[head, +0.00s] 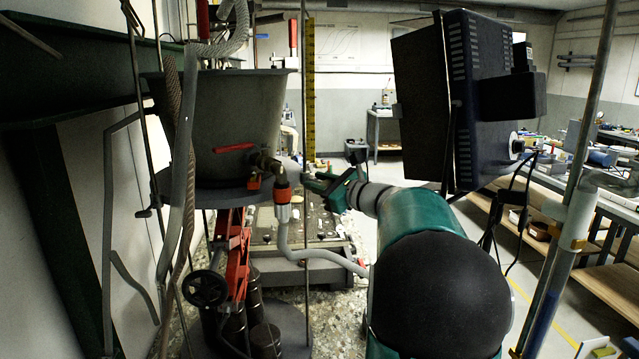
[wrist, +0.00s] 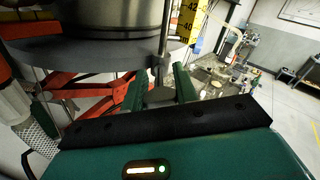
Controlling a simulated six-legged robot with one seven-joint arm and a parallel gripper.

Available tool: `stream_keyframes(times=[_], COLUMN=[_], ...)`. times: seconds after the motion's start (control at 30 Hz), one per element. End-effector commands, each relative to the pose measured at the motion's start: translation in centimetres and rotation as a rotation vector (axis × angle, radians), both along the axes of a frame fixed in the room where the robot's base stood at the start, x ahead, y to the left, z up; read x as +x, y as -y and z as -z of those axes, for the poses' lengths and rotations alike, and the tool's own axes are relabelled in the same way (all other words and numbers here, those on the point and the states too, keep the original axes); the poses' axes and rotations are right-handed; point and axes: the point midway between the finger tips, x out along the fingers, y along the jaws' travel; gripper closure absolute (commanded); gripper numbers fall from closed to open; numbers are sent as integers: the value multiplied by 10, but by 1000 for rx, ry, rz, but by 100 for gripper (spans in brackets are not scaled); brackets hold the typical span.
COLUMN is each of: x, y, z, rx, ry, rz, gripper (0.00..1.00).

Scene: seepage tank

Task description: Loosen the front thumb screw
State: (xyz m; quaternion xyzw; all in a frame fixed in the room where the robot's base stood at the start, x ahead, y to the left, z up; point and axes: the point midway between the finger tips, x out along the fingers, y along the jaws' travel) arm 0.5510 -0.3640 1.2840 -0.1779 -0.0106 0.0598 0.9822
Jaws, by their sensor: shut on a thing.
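The front thumb screw (wrist: 161,92) shows in the wrist view as a small grey piece at the lower end of a thin upright metal rod (wrist: 165,35), beside the rim of the round plate. My gripper (wrist: 161,85) has its two green fingers on either side of it and is shut on it. The fingers partly hide the screw. In the head view my gripper (head: 314,183) reaches in from the right to the rod, just right of the orange hose fitting (head: 282,190). The screw itself is too small to make out there.
The grey tank (head: 220,120) stands on its round plate at left. A yellow scale (head: 310,90) stands upright behind the rod. A grey hose (head: 310,255) runs below my arm. A red frame (head: 235,255) with a handwheel (head: 205,288) stands under the plate. A dark blue box (head: 480,100) fills the upper right.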

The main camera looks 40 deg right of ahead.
Motion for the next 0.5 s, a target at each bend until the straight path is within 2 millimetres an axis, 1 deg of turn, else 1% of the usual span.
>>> stream_keyframes(times=[0.5], x=[0], y=[-1], z=[0], rx=[-488], ry=[60], rz=[-2], gripper=[94])
